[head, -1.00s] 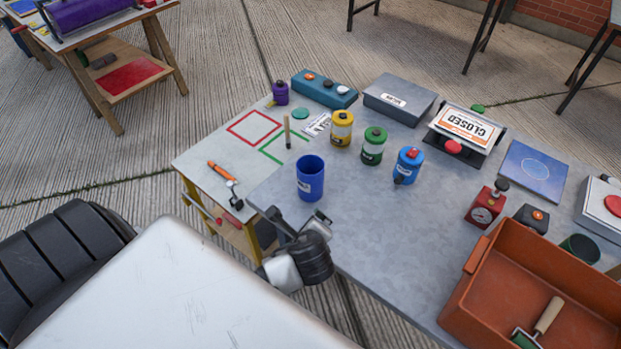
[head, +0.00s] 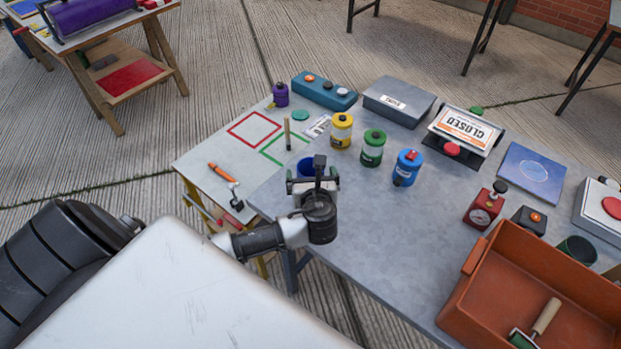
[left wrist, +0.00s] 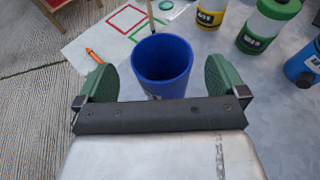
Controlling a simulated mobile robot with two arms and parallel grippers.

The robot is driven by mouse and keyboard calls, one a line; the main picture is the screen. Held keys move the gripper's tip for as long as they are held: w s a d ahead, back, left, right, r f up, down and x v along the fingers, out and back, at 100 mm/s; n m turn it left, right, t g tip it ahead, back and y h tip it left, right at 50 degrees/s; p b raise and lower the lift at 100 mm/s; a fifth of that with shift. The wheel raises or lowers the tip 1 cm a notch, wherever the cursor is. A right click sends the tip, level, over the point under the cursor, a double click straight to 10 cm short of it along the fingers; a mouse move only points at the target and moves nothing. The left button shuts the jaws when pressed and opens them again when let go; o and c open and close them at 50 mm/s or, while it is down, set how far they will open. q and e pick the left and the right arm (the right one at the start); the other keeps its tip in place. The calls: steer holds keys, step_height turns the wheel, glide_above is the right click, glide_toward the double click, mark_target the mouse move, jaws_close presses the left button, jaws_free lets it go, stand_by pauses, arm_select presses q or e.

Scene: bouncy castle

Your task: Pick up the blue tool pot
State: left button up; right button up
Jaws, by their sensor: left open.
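The blue tool pot (left wrist: 162,62) is an open, empty-looking blue cup standing upright on the grey table. In the head view only part of its blue rim (head: 305,167) shows behind my gripper. My left gripper (head: 312,183) is at the pot, over the table's near left edge. In the left wrist view my left gripper (left wrist: 160,84) is open, with one green finger pad on each side of the pot. A gap shows between the pot and each pad. My right gripper is not in view.
Yellow (head: 341,130), green (head: 372,147) and blue (head: 407,167) bottles stand to the right of the pot. A wooden stick (head: 287,133) stands behind it. An orange tool (head: 221,172) lies left. An orange tray (head: 540,275) holds a roller at the right.

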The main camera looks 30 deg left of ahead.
mark_target(309, 161)
arm_select(q)
steer(key=x, duration=0.4)
steer(key=shift+w+f, duration=0.1)
steer(key=shift+d, duration=0.1)
steer(key=c, duration=1.4)
